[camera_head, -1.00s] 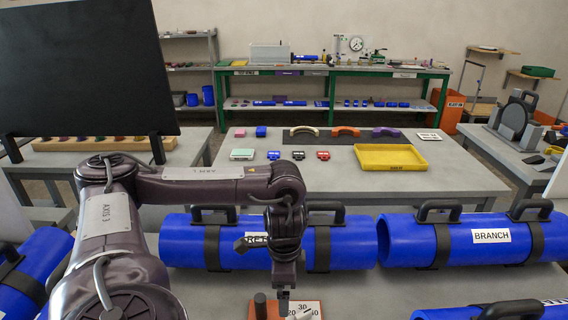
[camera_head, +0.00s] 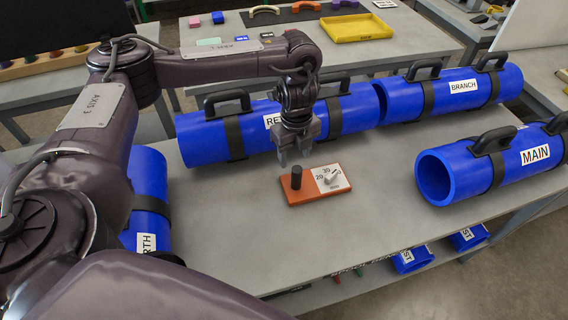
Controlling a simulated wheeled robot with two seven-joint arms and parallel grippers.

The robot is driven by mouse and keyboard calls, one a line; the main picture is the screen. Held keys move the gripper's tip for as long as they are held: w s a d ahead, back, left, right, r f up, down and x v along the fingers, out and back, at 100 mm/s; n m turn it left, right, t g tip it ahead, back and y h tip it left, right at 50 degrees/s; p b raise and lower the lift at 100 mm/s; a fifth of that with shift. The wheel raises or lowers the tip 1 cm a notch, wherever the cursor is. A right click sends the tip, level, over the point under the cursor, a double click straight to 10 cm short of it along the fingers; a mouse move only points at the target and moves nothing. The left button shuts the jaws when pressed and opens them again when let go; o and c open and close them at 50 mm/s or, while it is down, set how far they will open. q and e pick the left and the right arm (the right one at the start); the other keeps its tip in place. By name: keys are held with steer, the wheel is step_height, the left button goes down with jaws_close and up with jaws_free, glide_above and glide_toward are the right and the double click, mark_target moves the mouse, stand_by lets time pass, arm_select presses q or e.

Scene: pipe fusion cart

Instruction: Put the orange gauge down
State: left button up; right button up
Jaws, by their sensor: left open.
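The orange gauge (camera_head: 296,193) lies flat on the grey table. It has an orange base, an upright black post and a white scale plate with numbers and a pale pointer. The fingers look clear of the post, but the exact gap is hard to tell. My right gripper is not in view.
Blue pipes with black handles stand around the gauge: RETURN-side pipe (camera_head: 202,138) behind it, BRANCH pipe (camera_head: 449,97) at back right, MAIN pipe (camera_head: 468,170) at right. The table (camera_head: 375,225) is bare in front and right. A yellow tray (camera_head: 356,28) sits on the far table.

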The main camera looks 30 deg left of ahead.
mark_target(296, 173)
arm_select(q)
steer(key=shift+d+f, duration=0.15)
steer(key=shift+f+m, duration=0.3)
steer(key=shift+f, duration=0.05)
steer(key=f, duration=0.1)
steer(key=f+b, duration=0.1)
steer(key=shift+w+d+f, duration=0.2)
steer(key=shift+d+f, duration=0.1)
steer(key=shift+f, duration=0.1)
steer(key=f, duration=0.3)
steer(key=shift+s+f, duration=0.15)
steer(key=shift+s, duration=0.1)
steer(key=shift+w+f+b, duration=0.1)
steer(key=shift+f+b, duration=0.2)
steer(key=shift+f, duration=0.15)
steer(key=c, duration=0.9)
steer(key=shift+c, duration=1.1)
jaws_close()
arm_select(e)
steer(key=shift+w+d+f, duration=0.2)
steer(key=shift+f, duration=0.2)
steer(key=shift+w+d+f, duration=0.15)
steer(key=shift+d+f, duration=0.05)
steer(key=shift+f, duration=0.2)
